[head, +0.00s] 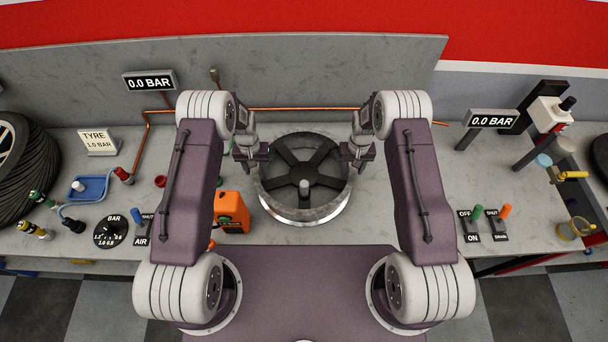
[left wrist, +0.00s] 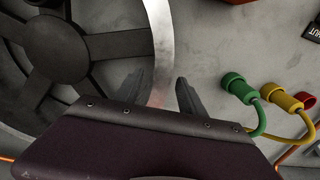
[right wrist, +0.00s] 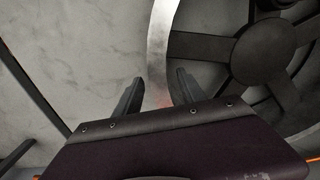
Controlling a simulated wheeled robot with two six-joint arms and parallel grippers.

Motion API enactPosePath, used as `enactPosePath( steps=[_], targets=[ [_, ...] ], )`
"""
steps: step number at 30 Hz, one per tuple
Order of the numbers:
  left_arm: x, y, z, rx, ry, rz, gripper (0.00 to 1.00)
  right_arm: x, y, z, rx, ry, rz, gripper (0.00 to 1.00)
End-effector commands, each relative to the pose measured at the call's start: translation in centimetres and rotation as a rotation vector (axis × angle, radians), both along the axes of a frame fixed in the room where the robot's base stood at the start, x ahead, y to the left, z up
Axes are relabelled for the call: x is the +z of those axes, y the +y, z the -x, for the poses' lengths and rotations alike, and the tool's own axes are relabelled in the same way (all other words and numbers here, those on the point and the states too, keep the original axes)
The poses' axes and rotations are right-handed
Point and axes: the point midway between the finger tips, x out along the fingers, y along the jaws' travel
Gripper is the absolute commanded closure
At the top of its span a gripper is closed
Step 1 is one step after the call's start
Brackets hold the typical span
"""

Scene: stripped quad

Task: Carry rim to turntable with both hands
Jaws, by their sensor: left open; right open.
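The round rim (head: 304,167) is in the middle of the bench, with dark spokes and a bright metal edge. A short grey post stands at its front middle in the head view. I cannot tell where the turntable is, or whether it lies under the rim. My left gripper (head: 262,152) is open at the rim's left edge. In the left wrist view its fingers (left wrist: 160,82) stand on either side of the bright edge (left wrist: 163,40). My right gripper (head: 348,153) is open at the right edge. Its fingers (right wrist: 160,82) likewise straddle the bright edge (right wrist: 163,35).
An orange container (head: 231,211) stands left of the rim, close to my left arm. A tyre (head: 22,170) is at the far left. Switches (head: 484,224) and a press-like device (head: 545,112) are at the right. A grey back panel (head: 300,75) rises behind the bench.

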Motion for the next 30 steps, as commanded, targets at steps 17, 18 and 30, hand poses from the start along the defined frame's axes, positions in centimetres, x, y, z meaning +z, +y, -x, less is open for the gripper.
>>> enactPosePath(
  steps=[17, 18, 30],
  targets=[
    [0.00, 0.00, 0.02, 0.000, 0.001, 0.000, 1.00, 0.00, 0.00, 0.01, 0.000, 0.000, 0.000, 1.00],
    [0.00, 0.00, 0.02, 0.000, 0.001, 0.000, 1.00, 0.00, 0.00, 0.01, 0.000, 0.000, 0.000, 1.00],
    [0.02, 0.00, 0.03, 0.000, 0.001, 0.000, 1.00, 0.02, 0.00, 0.01, 0.000, 0.001, 0.000, 1.00]
  ],
)
